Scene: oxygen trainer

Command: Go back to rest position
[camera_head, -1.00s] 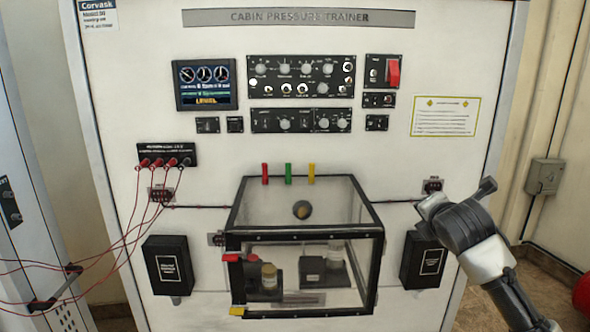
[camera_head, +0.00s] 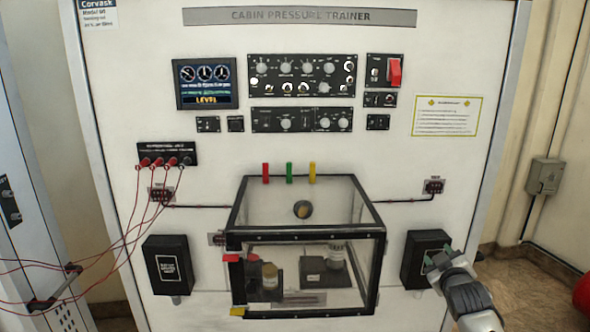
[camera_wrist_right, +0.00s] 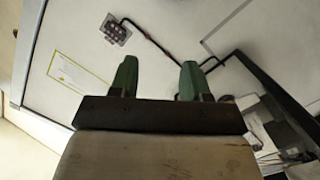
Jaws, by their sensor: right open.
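My right gripper (camera_head: 440,260) is at the lower right in the head view, in front of the right black box (camera_head: 420,250) on the trainer panel. In the right wrist view its two green fingers (camera_wrist_right: 158,80) stand apart with nothing between them. The cabin pressure trainer (camera_head: 420,40) is a white upright panel with a screen (camera_head: 206,85), knobs and switches. A clear chamber (camera_head: 303,245) with a black frame sits at its lower middle. My left gripper is not in view.
A red rounded object (camera_head: 582,295) is at the right edge. A grey wall box (camera_head: 544,176) is on the right wall.

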